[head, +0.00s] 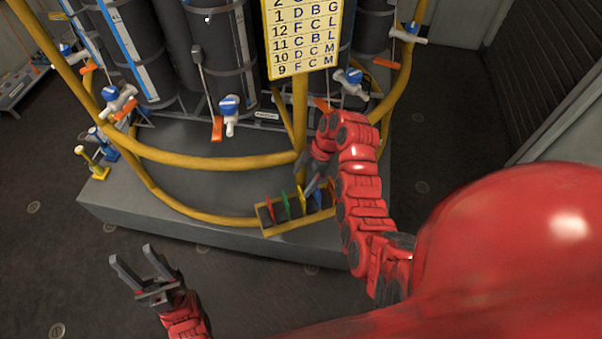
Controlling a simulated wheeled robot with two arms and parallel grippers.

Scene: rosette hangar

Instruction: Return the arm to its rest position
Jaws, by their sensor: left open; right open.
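My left gripper (133,254) is at the lower left, open and empty, above the dark floor and apart from the grey platform (225,233). My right arm reaches up from the lower right and bends over at the top. My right gripper (309,188) is open and points down, at the small yellow tray (268,232) on the platform's front edge.
A curved yellow rail (215,162) runs around dark cylinders (220,45) with blue-capped valves (229,105) and orange tags. A yellow lettered sign (304,35) stands on a yellow post. A yellow valve-like fitting (92,162) is at the platform's left. Floor (60,255) at left is clear.

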